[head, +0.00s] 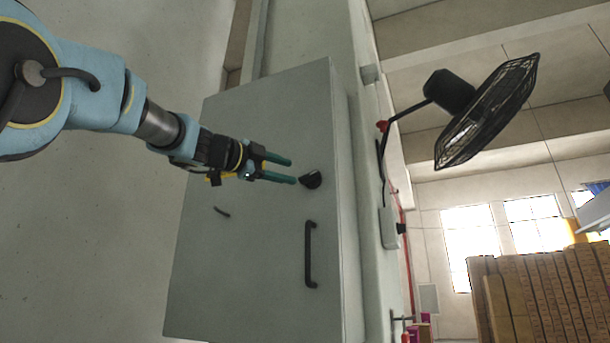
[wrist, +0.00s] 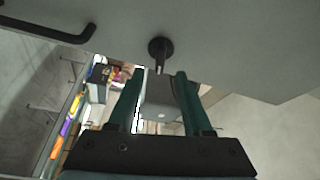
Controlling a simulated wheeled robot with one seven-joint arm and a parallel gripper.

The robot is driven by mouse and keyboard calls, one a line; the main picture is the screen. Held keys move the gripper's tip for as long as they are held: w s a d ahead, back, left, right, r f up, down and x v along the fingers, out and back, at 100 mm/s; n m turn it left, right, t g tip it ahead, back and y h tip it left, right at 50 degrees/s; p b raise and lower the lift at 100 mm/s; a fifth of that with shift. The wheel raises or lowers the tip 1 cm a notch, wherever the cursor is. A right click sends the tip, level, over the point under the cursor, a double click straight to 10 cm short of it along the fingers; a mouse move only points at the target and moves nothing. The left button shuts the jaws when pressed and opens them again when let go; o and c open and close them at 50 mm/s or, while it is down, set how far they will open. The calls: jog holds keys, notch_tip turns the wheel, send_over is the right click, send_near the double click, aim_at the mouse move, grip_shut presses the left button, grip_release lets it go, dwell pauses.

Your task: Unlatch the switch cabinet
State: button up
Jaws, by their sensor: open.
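The grey switch cabinet (head: 240,270) is on the wall in the head view, with its door closed. A black rotary latch knob (head: 311,180) sits on the door near its right edge, above a black bar handle (head: 310,254). My gripper (head: 292,171) is open, its two green fingers pointing at the knob from the left. In the wrist view the knob (wrist: 160,50) stands out from the door (wrist: 220,30), just beyond and between the fingertips of my gripper (wrist: 158,78). The fingers look apart from the knob. The handle (wrist: 50,33) shows at upper left.
A black wall fan (head: 488,112) juts out right of the cabinet. A wall box (head: 389,228) is fixed beside the cabinet. Stacked brown boxes (head: 545,290) stand at lower right. The space in front of the door's lower part looks clear.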

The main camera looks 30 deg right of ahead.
aim_at(306, 176)
jog(key=p+x, duration=0.1)
jog(key=x, duration=0.6)
jog(key=shift+d+p, duration=0.1)
jog(key=shift+p, duration=0.3)
jog(key=shift+c, duration=0.2)
grip_shut()
